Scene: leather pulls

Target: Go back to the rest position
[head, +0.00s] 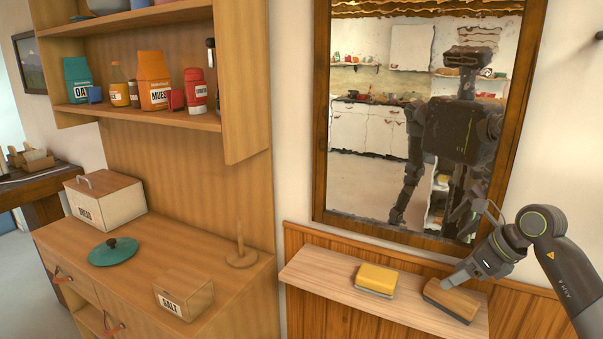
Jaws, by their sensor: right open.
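My right arm comes in from the right edge, and my right gripper (460,278) is over the narrow wooden ledge (318,278) below the mirror. It is open. Its fingertips are just above or against a brown block with a dark base (453,302); I cannot tell whether they touch. A yellow sponge-like block with a grey base (377,279) lies on the ledge to the left of the gripper. My left gripper is not in view.
A framed mirror (372,130) hangs above the ledge, close to my right gripper. Left is a wooden cabinet (215,262) with leather-pull drawers, a bread box (104,200), a teal lid (113,252), a salt box (183,298) and an upright holder (241,256). Several packages stand on the shelf above.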

